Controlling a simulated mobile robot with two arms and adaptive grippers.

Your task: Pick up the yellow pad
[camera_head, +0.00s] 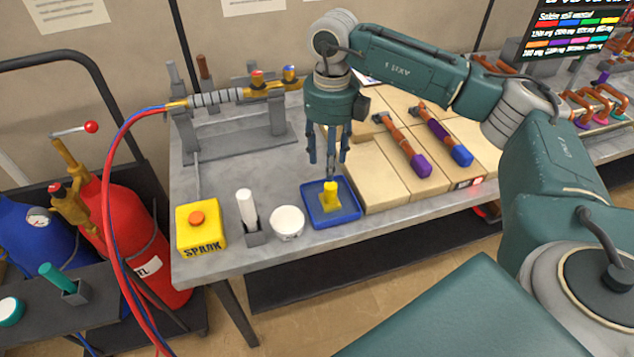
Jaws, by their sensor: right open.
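The yellow pad (330,197) stands in a shallow blue tray (350,214) near the front edge of the grey workbench. It looks small and upright, with a flat yellow patch at its foot. My right gripper (328,160) points down just above and behind the pad, with its fingers apart and nothing between them. The fingertips look apart from the pad. My left gripper does not show.
A white tub (287,222), a white stick in a grey holder (253,236) and a yellow SPARK box (199,230) stand left of the tray. A clamped torch (227,96) stands behind.

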